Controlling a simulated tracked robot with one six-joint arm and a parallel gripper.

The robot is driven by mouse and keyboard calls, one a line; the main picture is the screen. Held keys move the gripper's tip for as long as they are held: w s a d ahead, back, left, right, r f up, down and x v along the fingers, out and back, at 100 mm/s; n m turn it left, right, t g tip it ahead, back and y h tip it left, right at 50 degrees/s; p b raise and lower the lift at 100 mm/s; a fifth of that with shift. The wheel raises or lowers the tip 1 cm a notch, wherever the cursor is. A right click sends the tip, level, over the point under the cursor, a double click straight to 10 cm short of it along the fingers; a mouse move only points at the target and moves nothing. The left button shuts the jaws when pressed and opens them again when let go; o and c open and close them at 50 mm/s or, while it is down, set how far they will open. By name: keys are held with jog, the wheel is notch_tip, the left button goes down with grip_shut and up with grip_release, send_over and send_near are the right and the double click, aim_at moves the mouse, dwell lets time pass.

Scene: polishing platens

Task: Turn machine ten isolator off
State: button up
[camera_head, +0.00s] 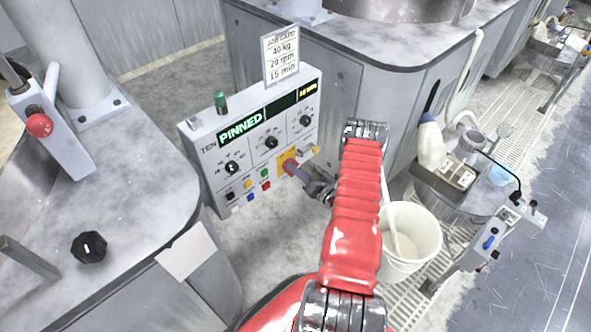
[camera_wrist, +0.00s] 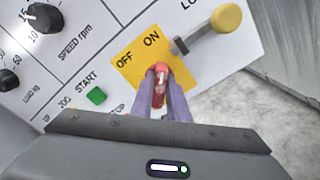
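The machine ten control panel (camera_head: 262,160) carries the label TEN and a green display reading PINNED. Its isolator has a yellow plate (camera_wrist: 128,70), seen also in the head view (camera_head: 284,158), marked OFF and ON. The red isolator handle (camera_wrist: 160,84) points up in the wrist view, towards ON. My gripper (camera_wrist: 160,78) has its purple fingers on either side of the handle and looks shut on it. In the head view my gripper (camera_head: 291,168) reaches the plate from the right and hides the handle.
A yellow-knobbed lever (camera_wrist: 226,18) sits beside the isolator plate. A green START button (camera_wrist: 96,96) and black dials (camera_wrist: 45,18) are close by. A job card (camera_head: 281,55) stands on top of the panel. A white bucket (camera_head: 410,240) stands right of my arm.

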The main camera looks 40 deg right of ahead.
grip_shut()
jog(key=shift+n, duration=0.4)
jog(key=n, duration=0.4)
jog(key=shift+a, duration=0.1)
jog(key=n, duration=0.5)
jog(key=shift+a+n, duration=0.1)
jog(key=shift+n, duration=0.2)
jog(key=n, duration=0.4)
jog(key=shift+a, duration=0.15)
jog(key=shift+a+f+n, duration=0.1)
jog(key=shift+n, duration=1.6)
jog(key=shift+s, duration=0.1)
jog(key=o, duration=0.5)
grip_release()
jog(key=shift+o, duration=0.2)
